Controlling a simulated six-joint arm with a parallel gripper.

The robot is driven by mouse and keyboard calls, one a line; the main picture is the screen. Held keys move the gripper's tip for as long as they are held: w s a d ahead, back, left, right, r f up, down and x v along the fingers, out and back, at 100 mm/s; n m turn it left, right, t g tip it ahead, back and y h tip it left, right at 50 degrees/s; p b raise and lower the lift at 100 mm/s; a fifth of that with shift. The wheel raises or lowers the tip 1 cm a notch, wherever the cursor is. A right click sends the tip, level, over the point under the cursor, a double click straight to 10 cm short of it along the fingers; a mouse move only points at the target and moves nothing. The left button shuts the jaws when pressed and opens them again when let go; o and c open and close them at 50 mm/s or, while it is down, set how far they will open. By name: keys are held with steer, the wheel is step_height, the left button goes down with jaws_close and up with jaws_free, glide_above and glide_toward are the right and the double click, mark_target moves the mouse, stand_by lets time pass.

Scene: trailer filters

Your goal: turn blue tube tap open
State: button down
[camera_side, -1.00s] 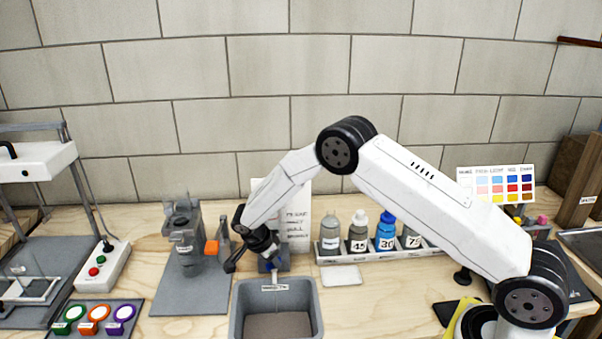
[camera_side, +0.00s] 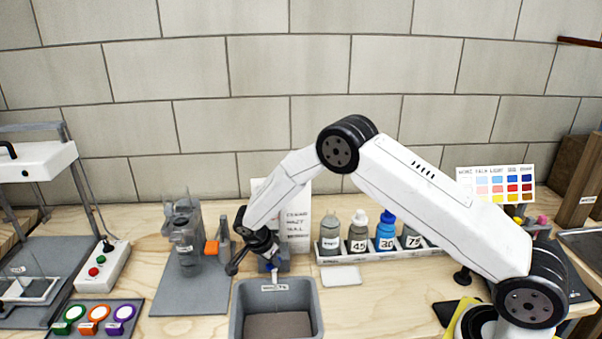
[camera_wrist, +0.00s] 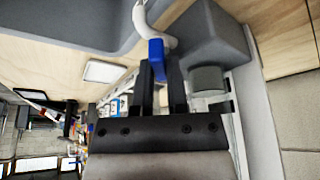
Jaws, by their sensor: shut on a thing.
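The blue tap handle (camera_wrist: 156,48) shows in the wrist view between the tips of my gripper (camera_wrist: 160,68), which is shut on it. The tap's pale curved tube (camera_wrist: 142,18) runs beside the handle. A grey block (camera_wrist: 212,40) stands behind it. In the side view my gripper (camera_side: 262,254) is low at the tap, with the blue-grey block (camera_side: 281,262) beside it. The handle is mostly hidden there, and its angle is hard to tell. The grey basin (camera_side: 237,312) lies in front, below the spout.
A clear cylinder apparatus (camera_side: 186,240) with an orange part (camera_side: 211,247) stands left of my gripper. A rack (camera_side: 330,259) of numbered bottles and a white card (camera_side: 341,276) are to the right. A paper sign (camera_side: 299,215) stands close behind.

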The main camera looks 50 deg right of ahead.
steer(key=n+t, duration=0.1)
steer(key=n, duration=0.1)
steer(key=n+t, duration=0.1)
steer(key=n, duration=0.2)
steer(key=shift+s, duration=0.15)
steer(key=n+t+y, duration=0.1)
steer(key=n, duration=0.3)
steer(key=shift+n, duration=0.3)
steer(key=shift+t, duration=0.3)
steer(key=c, duration=0.9)
jaws_free()
steer(key=shift+r, duration=0.1)
steer(key=v, duration=0.7)
steer(key=shift+s+r, duration=0.1)
steer(key=shift+r, duration=0.2)
